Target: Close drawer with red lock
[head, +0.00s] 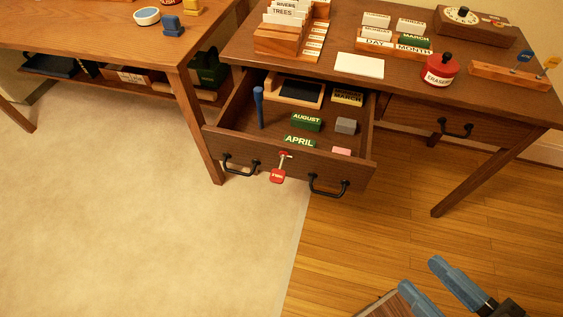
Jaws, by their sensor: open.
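The wooden drawer (245,144) with the red lock (278,174) is pulled well out of the desk. The lock hangs from a small metal hasp in the middle of the drawer front, between two black handles (328,186). Inside lie green AUGUST (306,122) and APRIL blocks, a dark block with yellow lettering, a grey block, a pink piece, a blue stick and a small framed tray. My gripper (424,277) is at the lower right, with its blue fingers apart and nothing between them. It is well clear of the drawer.
A shut drawer (428,115) with a black handle sits to the right. The desk top (340,37) holds card holders, a red eraser pot (440,69) and a rotary dial box. Another table (100,33) stands at left. The floor before the drawer is clear.

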